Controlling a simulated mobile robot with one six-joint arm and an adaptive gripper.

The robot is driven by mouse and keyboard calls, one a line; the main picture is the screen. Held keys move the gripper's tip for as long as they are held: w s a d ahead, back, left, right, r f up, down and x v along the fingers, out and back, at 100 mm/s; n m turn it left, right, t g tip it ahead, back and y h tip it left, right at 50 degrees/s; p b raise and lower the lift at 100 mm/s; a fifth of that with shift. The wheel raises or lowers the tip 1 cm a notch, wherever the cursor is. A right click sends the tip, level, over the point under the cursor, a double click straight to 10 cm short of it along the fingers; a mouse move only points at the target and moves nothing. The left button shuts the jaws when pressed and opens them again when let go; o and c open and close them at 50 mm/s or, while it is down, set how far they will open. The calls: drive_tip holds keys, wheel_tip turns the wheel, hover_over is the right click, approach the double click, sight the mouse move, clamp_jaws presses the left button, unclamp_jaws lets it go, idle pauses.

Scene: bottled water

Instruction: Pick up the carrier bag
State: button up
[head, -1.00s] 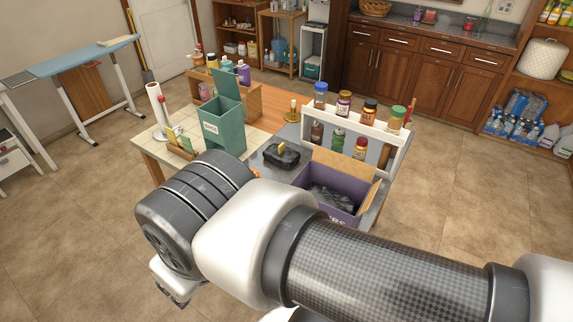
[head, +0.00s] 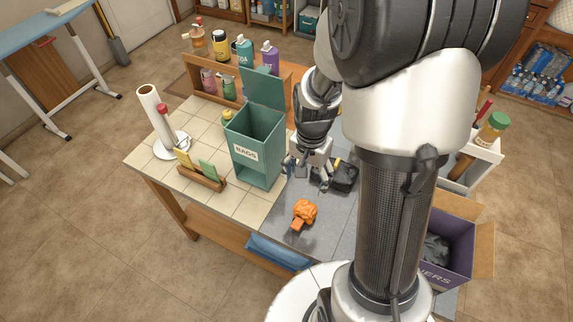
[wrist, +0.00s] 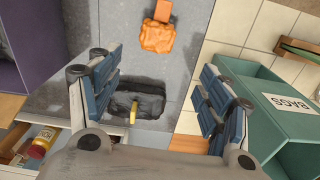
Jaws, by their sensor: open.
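A crumpled orange bag (head: 304,214), which looks like the carrier bag, lies on the grey part of the table. In the wrist view the orange bag (wrist: 157,37) is at the top middle, beyond my fingers. A black bundle (head: 343,177) with a yellow tie lies just behind it. In the wrist view the black bundle (wrist: 148,100) shows between my fingers. My gripper (head: 308,172) is open and empty over the grey surface, beside the black bundle and behind the orange bag. Its spread fingers (wrist: 160,95) show in the wrist view; their exact height is unclear.
A green open-lidded bin (head: 257,162) labelled BAGS stands close left of my gripper. A purple carton (head: 460,250) holding black material is at the right, partly behind my arm. A card holder (head: 201,178) and a paper roll stand left. Bottles on a wooden rack are behind.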

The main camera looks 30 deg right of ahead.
drive_tip(key=b, duration=0.4)
approach(305, 208)
wheel_tip(305, 208, down, 5)
drive_tip(key=shift+s+f, duration=0.15)
drive_tip(key=shift+f, duration=0.05)
drive_tip(key=shift+f+b, duration=1.4)
drive_tip(key=shift+f, duration=1.7)
drive_tip(key=shift+r, duration=0.1)
drive_tip(key=c, duration=1)
